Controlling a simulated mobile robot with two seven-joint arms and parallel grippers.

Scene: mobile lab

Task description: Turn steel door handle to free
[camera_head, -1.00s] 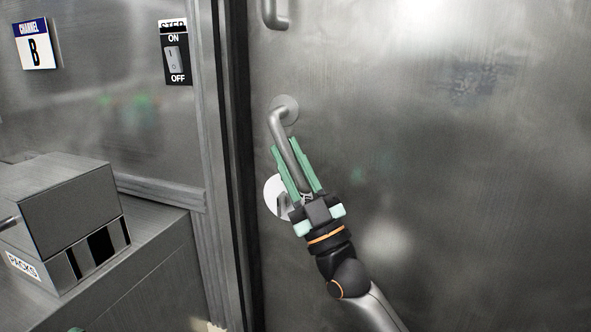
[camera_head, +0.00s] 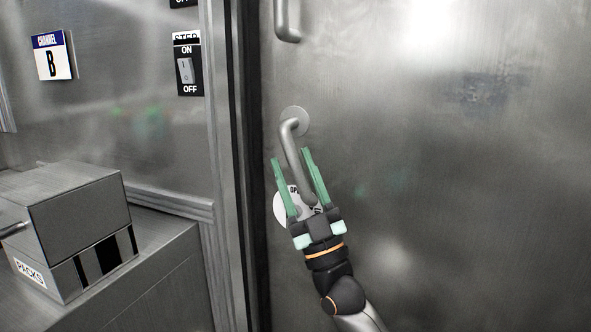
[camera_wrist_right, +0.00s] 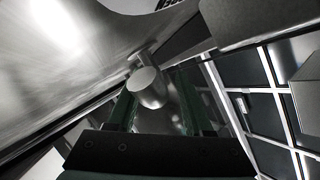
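The steel door handle (camera_head: 297,160) hangs from a round plate on the metal door (camera_head: 430,200), slanting steeply down and slightly right. My right gripper (camera_head: 292,158) is open, with its green fingers on either side of the handle's lower part. A gap shows between the handle and each finger. In the right wrist view the handle's rounded end (camera_wrist_right: 147,86) lies between the fingers, pointing toward the palm. A round white label (camera_head: 283,207) on the door is partly hidden behind the gripper. My left gripper is not in view.
A second, fixed-looking handle (camera_head: 287,20) is higher on the door. The dark door frame edge (camera_head: 245,170) runs close on the left. Left of it are an ON/OFF switch (camera_head: 186,70), a Channel B sign (camera_head: 53,56) and a PACKS box (camera_head: 80,215) on a counter.

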